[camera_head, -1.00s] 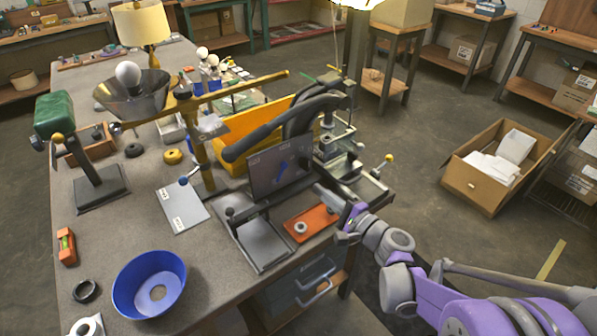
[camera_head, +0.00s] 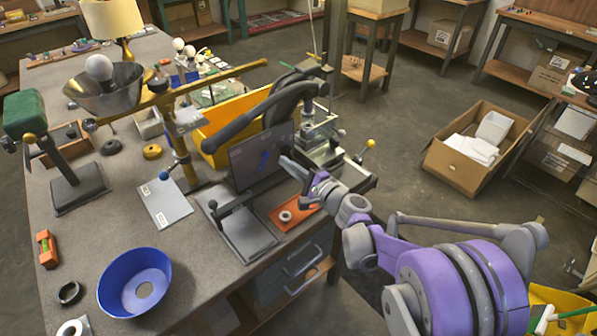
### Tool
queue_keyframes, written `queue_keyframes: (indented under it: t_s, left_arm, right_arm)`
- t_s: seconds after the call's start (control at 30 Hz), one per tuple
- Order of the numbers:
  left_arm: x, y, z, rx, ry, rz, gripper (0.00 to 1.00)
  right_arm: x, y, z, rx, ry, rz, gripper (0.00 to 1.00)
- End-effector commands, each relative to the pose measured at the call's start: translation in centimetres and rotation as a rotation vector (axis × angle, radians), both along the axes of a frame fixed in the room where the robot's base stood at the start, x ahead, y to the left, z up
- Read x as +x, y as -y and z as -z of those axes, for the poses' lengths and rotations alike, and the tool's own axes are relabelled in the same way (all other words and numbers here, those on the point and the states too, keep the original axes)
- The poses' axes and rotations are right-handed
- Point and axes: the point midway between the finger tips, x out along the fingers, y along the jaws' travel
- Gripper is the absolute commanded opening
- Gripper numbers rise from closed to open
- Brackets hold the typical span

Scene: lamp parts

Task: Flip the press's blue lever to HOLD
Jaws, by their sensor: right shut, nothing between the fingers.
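The press (camera_head: 316,136) stands at the right edge of the bench, with a dark upright panel (camera_head: 246,172) on its near side. A small blue lever (camera_head: 264,160) shows on the panel face, slanting up to the right. Small pale labels (camera_head: 236,153) sit near the panel's upper corners; I cannot read them, so which one says HOLD is unclear. My right gripper (camera_head: 286,164) is shut and empty, its tips at the panel's right side, close to the lever. I cannot tell whether they touch it. My left gripper is not in view.
A yellow bin (camera_head: 215,128) and thick black curved arms (camera_head: 245,118) are behind and above the panel. A flat plate with a black handle (camera_head: 240,232) and an orange tray (camera_head: 290,217) lie in front. A blue bowl (camera_head: 135,282) sits at the bench's near end.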

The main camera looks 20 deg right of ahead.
Motion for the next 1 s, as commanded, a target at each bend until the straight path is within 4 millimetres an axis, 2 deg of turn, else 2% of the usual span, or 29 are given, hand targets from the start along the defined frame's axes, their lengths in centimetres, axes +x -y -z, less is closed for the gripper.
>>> queue_keyframes:
  t_s: [0.1,0.3,1.0]
  left_arm:
    - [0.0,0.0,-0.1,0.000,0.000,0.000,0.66]
    - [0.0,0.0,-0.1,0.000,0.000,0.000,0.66]
    - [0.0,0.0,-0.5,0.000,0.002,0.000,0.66]
  right_arm:
    - [1.5,-0.7,-0.1,0.000,0.000,-0.001,0.00]
    - [2.6,-1.2,-0.1,0.001,0.000,-0.001,0.00]
    - [2.5,-1.5,-0.5,-0.056,0.020,0.000,0.00]
